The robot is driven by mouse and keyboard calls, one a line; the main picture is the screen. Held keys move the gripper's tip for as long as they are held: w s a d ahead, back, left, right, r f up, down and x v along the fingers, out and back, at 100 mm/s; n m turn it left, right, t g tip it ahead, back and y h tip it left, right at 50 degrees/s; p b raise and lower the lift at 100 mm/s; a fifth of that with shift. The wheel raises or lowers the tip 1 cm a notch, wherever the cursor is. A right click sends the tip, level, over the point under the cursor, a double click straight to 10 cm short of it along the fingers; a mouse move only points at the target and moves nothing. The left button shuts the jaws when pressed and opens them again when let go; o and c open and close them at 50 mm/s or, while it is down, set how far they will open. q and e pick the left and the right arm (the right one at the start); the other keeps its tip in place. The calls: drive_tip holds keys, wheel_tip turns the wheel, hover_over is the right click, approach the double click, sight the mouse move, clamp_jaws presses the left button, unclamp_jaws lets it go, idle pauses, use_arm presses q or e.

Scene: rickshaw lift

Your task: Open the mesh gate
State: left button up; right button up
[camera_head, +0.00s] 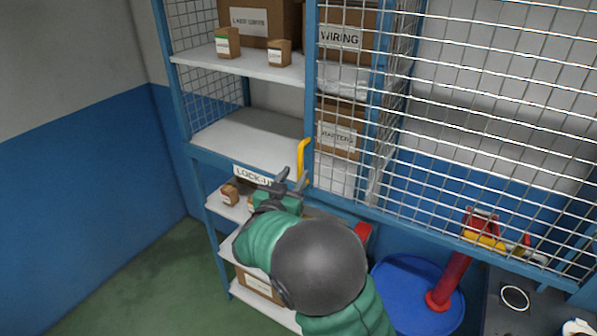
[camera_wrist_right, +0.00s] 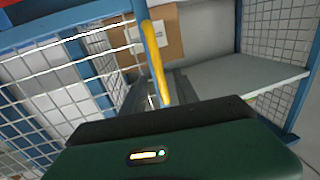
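The mesh gate (camera_head: 470,110) is a blue-framed wire panel at the right of the head view, also at the left of the wrist view (camera_wrist_right: 60,95). It covers the right part of the shelving and extends past it; the left bay is uncovered. A yellow handle (camera_head: 301,157) stands on the gate's left upright; it runs down the middle of the wrist view (camera_wrist_right: 154,60). My right gripper (camera_head: 290,180) is at the handle's lower end, its two grey fingers apart. Whether they touch the handle cannot be told. My left gripper is out of view.
White shelves (camera_head: 245,140) hold cardboard boxes (camera_head: 340,35). A blue round base (camera_head: 400,290) and a red post (camera_head: 450,280) stand below the gate. Green floor (camera_head: 150,270) is clear at the left.

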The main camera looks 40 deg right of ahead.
drive_tip(key=b+v, duration=0.2)
drive_tip(key=v, duration=1)
drive_tip(key=shift+a+r, duration=0.15)
drive_tip(key=shift+a, duration=0.1)
drive_tip(key=shift+d, duration=0.25)
